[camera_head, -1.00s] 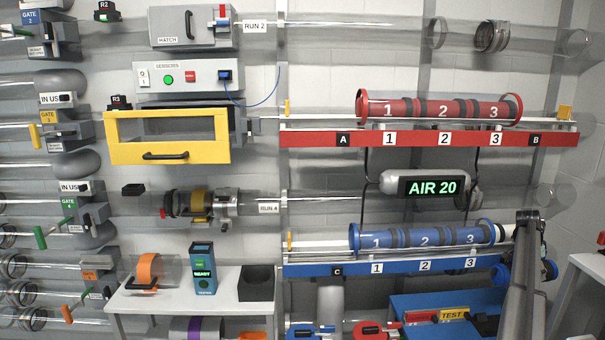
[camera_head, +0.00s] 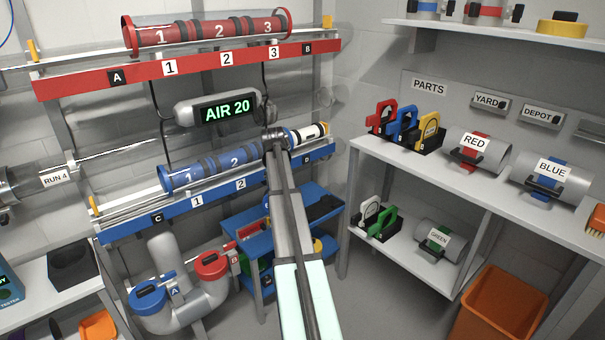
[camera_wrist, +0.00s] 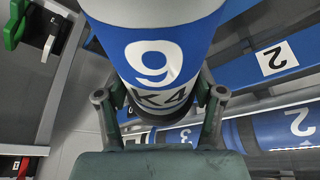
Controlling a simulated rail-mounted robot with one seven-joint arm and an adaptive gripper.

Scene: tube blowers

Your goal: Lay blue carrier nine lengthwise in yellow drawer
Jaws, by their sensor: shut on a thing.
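Blue carrier nine (camera_wrist: 165,55) fills the top middle of the wrist view, with a white 9 on its blue band and "K4" on a white band below. My gripper (camera_wrist: 160,105) is shut on it, one finger on each side. In the head view my gripper (camera_head: 277,140) is at the right end of the blue rack, and the carrier's white and blue end (camera_head: 308,133) sticks out to its right. The rest of the carrier is hidden there. The yellow drawer is outside both current views.
The blue rack (camera_head: 128,231) holds a blue tube (camera_head: 205,171) close beside my gripper. A blue table (camera_head: 245,222) stands below. Parts shelves (camera_head: 470,190) are on the right.

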